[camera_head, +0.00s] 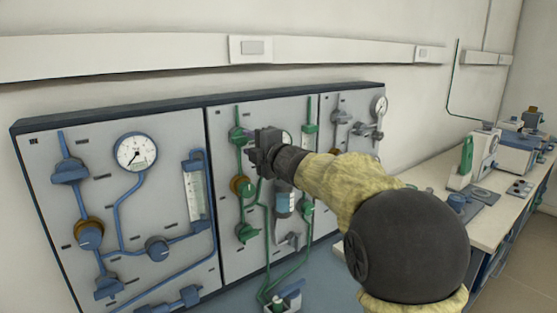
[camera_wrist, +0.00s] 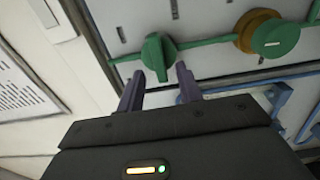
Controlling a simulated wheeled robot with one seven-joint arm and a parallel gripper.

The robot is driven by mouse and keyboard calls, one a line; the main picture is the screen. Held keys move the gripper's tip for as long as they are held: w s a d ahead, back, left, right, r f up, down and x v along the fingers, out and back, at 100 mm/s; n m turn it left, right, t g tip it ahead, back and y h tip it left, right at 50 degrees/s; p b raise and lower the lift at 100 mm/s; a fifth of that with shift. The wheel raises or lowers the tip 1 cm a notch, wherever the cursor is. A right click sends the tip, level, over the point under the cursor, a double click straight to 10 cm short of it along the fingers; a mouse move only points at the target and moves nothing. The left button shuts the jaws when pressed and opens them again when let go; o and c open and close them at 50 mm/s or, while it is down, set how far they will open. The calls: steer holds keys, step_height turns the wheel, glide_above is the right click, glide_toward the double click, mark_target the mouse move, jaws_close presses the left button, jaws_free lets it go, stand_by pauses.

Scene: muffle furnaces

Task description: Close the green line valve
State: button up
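A green valve (camera_head: 240,135) sits at the top of the left green pipe on the middle panel. It also shows in the wrist view (camera_wrist: 158,55), its bar handle lying across the green pipe. My gripper (camera_head: 258,152) is in front of the middle panel, next to this valve. In the wrist view my gripper (camera_wrist: 161,70) is open, and the handle's near end appears between its two fingertips. I cannot tell whether they touch. A green knob with a yellow-brown collar (camera_head: 243,187) and another green valve (camera_head: 247,232) are lower on the same pipe.
The left panel (camera_head: 120,200) carries blue pipes, valves and a gauge (camera_head: 137,152). A bench (camera_head: 490,220) with instruments stands at right. My arm hides part of the panels.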

steer(key=b+v, duration=0.1)
steer(key=v, duration=1.4)
steer(key=shift+b, duration=0.35)
steer(key=shift+d+f, duration=0.1)
steer(key=s+d+f+m+g+h, duration=0.1)
steer(key=d+f+m+g+h, duration=0.1)
steer(key=d+f+m+h, duration=0.5)
steer(key=s+d+f+m+g+h, duration=0.1)
steer(key=s+d+f+m+h, duration=0.1)
steer(key=f+m, duration=0.85)
steer(key=s+d+f+m+g+h, duration=0.1)
steer(key=s+f+m+g, duration=0.75)
steer(key=s+f, duration=1.05)
step_height(320, 180, up, 15)
steer(key=n+p, duration=0.1)
steer(key=p, duration=1.3)
steer(key=shift+w+d+g, duration=0.25)
steer(key=shift+w+g, duration=0.1)
steer(key=shift+g, duration=0.1)
